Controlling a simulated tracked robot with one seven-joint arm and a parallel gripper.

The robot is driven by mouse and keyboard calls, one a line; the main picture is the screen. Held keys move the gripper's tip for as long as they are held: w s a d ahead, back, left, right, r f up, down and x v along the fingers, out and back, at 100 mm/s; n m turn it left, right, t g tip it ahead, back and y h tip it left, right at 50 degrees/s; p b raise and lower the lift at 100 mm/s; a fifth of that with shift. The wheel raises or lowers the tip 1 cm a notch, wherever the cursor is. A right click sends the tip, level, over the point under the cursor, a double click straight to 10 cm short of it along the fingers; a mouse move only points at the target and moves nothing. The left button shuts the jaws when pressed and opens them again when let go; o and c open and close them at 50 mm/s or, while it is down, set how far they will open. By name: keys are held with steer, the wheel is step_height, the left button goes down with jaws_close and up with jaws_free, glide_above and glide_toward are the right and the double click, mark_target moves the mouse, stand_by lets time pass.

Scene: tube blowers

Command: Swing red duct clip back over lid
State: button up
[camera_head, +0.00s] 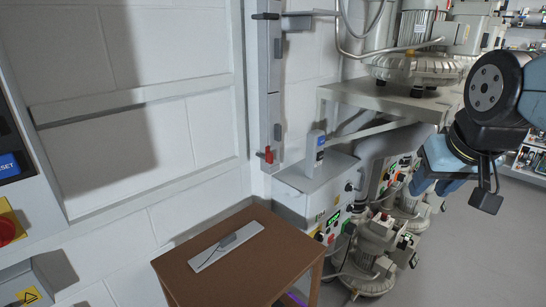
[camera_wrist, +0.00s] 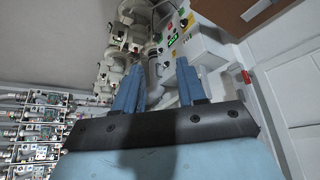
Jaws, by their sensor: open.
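The red duct clip (camera_head: 269,155) is at the lower end of a tall grey wall duct (camera_head: 264,85) in the head view. It is small there, and I cannot tell whether it lies over the lid or is swung aside. A small red spot at the right of the wrist view (camera_wrist: 246,77) looks like the same clip. My gripper (camera_head: 431,178) is at the right of the head view, well apart from the duct. In the wrist view its two blue fingers (camera_wrist: 158,92) are spread with nothing between them.
A brown table (camera_head: 290,271) with a light metal strip (camera_head: 226,246) stands in front of the duct. The grey floor (camera_head: 480,255) at right is clear.

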steer(key=w+f+n+t, duration=0.2)
steer(key=w+t, duration=0.1)
steer(key=w, duration=1.2)
steer(key=n+t+y, duration=0.3)
steer(key=n+y, duration=0.5)
steer(key=y, duration=0.6)
glide_toward(272, 156)
steer(key=x, duration=0.9)
steer(key=shift+w+a, duration=0.15)
steer(key=shift+r, duration=0.1)
steer(key=shift+c, duration=0.2)
jaws_close()
